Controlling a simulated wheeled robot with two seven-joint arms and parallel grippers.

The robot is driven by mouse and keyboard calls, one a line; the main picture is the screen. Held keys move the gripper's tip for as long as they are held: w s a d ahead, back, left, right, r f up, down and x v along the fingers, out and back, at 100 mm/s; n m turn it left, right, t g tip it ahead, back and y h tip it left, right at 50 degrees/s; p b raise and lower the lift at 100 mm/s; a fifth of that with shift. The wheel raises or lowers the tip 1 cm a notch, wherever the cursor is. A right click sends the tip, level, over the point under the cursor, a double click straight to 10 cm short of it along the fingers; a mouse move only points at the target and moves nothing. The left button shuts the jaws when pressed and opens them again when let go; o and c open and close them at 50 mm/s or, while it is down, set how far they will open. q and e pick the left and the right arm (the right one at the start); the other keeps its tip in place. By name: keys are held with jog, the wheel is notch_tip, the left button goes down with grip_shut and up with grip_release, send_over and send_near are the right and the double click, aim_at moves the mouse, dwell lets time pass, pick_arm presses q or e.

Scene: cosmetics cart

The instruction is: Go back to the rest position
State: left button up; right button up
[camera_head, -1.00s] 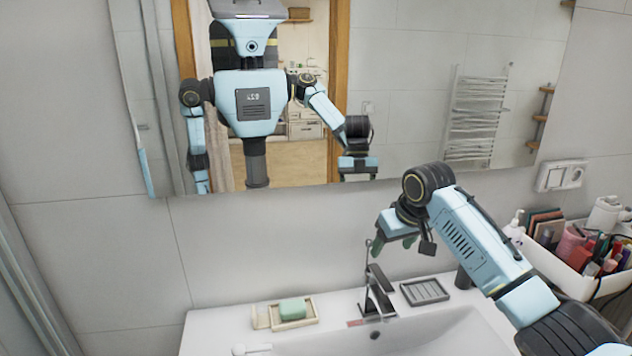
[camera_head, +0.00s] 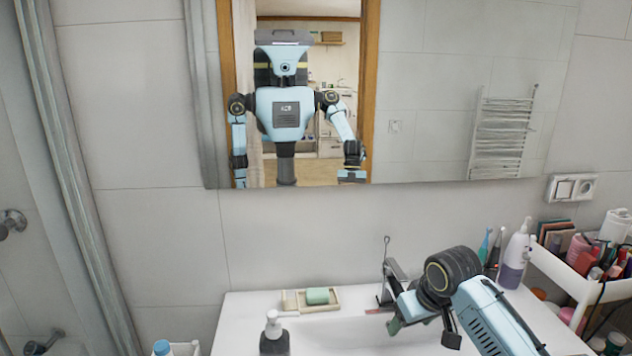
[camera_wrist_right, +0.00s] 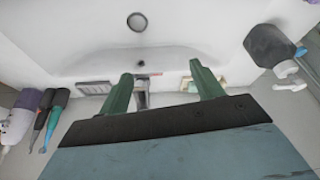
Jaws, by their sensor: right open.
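My right gripper (camera_head: 393,322) hangs over the sink basin (camera_head: 345,333), its arm coming in from the lower right. In the right wrist view its two green fingers (camera_wrist_right: 165,88) stand apart with nothing held between them. Beyond them that view shows the faucet (camera_wrist_right: 141,92) and the basin with its drain (camera_wrist_right: 137,22). The faucet also shows in the head view (camera_head: 393,280), close behind the gripper. My left gripper is not in view directly; the mirror (camera_head: 430,95) shows my left arm hanging down.
A soap dish (camera_head: 290,301) with green soap (camera_head: 317,296) sits at the back of the sink. A dark pump bottle (camera_head: 274,338) stands at front left, a purple pump bottle (camera_head: 514,262) at right. A loaded white cart (camera_head: 560,268) stands right of the sink.

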jog(key=s+a+f, duration=0.2)
jog(key=s+f, duration=0.5)
jog(key=s, duration=0.2)
jog(key=s+d+f+m+h, duration=0.1)
jog(key=s+d, duration=0.1)
jog(key=s, duration=1.1)
jog(key=s+d+f+m, duration=0.1)
jog(key=s+d+f, duration=0.1)
jog(key=s, duration=1.2)
notch_tip(320, 180, down, 29)
jog(key=s+g+b, duration=0.2)
jog(key=b, duration=0.3)
pick_arm(q)
notch_tip(320, 180, down, 10)
jog(key=s+b, duration=0.2)
jog(key=b, duration=0.3)
jog(key=shift+s+f, duration=0.2)
jog(key=shift+s, duration=0.05)
pick_arm(e)
jog(key=s+d+f+g, duration=0.1)
jog(key=s+d+f, duration=0.2)
jog(key=s+f, duration=1.3)
notch_tip(320, 180, down, 4)
jog(key=shift+f+n, duration=0.2)
jog(key=shift+n, duration=0.1)
